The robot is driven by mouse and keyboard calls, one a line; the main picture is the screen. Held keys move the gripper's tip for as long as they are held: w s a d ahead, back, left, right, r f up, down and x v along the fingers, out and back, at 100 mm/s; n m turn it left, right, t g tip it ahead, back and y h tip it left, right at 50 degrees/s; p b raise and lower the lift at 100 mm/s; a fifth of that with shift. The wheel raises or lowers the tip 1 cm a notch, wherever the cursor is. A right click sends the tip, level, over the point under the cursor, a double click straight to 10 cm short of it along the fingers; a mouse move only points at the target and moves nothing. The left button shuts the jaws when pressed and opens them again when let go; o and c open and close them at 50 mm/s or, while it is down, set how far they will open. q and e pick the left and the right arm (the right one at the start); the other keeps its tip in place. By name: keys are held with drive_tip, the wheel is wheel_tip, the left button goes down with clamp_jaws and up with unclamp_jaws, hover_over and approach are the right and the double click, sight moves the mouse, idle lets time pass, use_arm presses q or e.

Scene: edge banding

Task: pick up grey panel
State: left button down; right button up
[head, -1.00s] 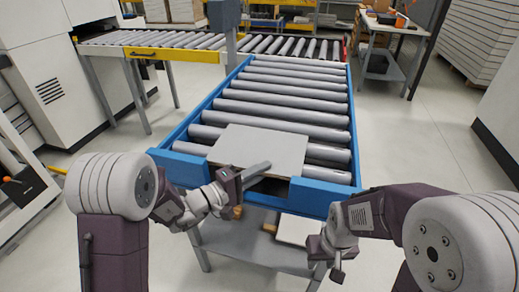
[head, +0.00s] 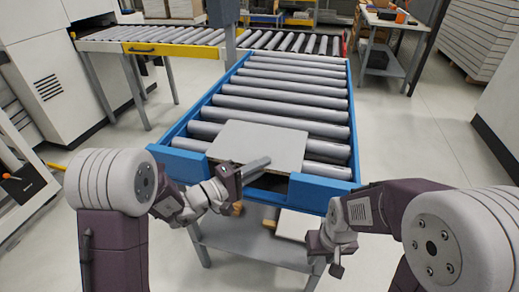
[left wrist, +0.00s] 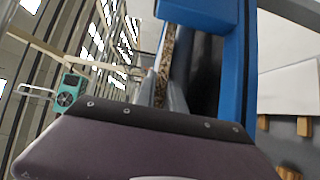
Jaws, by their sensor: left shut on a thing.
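The grey panel (head: 258,143) lies flat on the rollers at the near end of the blue-framed conveyor, in the gap of its front rail. My left gripper (head: 256,166) is at the panel's near edge, shut on it. In the left wrist view the panel shows edge-on as a thin strip with a brown speckled edge (left wrist: 164,68), next to the gripper's fingers. My right gripper (head: 335,268) hangs low in front of the conveyor's right side, away from the panel; its fingers are too small to judge.
The blue front rail (head: 322,190) stands right of the panel. Below is a shelf (head: 262,243) with a pale board (head: 293,224). Another roller conveyor (head: 150,40) crosses behind. Floor is open to the right.

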use_arm(q)
drive_tip(key=shift+r, duration=0.1)
wheel_tip(320, 180, up, 4)
drive_tip(key=shift+r+p, duration=0.1)
drive_tip(key=shift+p, duration=0.45)
drive_tip(key=s+d+r, duration=0.4)
drive_tip(key=d+r, duration=0.3)
drive_tip(key=d, duration=0.4)
drive_tip(key=s+a+r+p, duration=0.4)
drive_tip(key=s+a+r, duration=0.2)
drive_tip(key=a+r, duration=0.3)
drive_tip(key=shift+s+a+r+p, duration=0.25)
drive_tip(key=shift+a+r+p, duration=0.15)
